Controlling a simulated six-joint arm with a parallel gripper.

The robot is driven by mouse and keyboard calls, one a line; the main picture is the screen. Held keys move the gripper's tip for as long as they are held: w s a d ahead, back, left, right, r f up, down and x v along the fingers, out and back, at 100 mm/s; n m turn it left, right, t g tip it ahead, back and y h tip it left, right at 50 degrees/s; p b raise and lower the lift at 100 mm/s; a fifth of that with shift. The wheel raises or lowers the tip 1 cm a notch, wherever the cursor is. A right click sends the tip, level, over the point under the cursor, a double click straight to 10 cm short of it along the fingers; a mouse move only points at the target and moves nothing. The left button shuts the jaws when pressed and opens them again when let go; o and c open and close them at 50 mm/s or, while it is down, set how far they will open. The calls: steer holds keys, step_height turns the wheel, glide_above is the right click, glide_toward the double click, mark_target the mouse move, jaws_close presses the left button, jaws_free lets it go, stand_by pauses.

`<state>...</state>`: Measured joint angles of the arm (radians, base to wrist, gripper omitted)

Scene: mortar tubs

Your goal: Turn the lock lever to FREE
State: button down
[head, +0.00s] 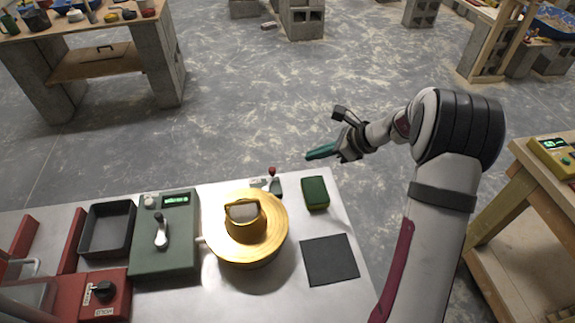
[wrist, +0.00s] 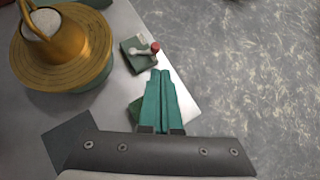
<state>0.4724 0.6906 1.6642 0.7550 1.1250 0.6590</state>
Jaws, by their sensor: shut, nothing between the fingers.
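A small lever with a red knob (head: 272,171) stands at the far edge of the metal table, just behind the gold tub (head: 270,247). In the wrist view the lever's grey arm (wrist: 143,50) lies over a small dark green base plate (wrist: 130,62), its red knob pointing right. A pale label shows on the plate, but I cannot read it. My gripper (head: 309,156) has teal fingers, shut and empty. In the wrist view the fingertips (wrist: 161,72) are just below the red knob in the picture, apart from it as far as I can tell.
A green sponge-like block (head: 315,192) and a dark square mat (head: 330,259) lie right of the tub. Left of it are a green box (head: 170,265) with a metal handle, a black tray (head: 107,229) and a red box (head: 103,305).

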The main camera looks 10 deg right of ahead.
steer(key=s, duration=0.1)
steer(key=s+f+m+h, duration=0.1)
steer(key=s+f+m, duration=0.1)
steer(key=s, duration=0.1)
steer(key=shift+s+d+h, duration=0.1)
steer(key=shift+d+h, duration=0.15)
steer(key=shift+h, duration=0.05)
steer(key=x, duration=1)
steer(key=shift+w+a, duration=0.15)
steer(key=shift+w, duration=0.05)
steer(key=shift+w+a+t, duration=0.3)
steer(key=shift+w+a, duration=1.05)
steer(key=shift+w, duration=0.05)
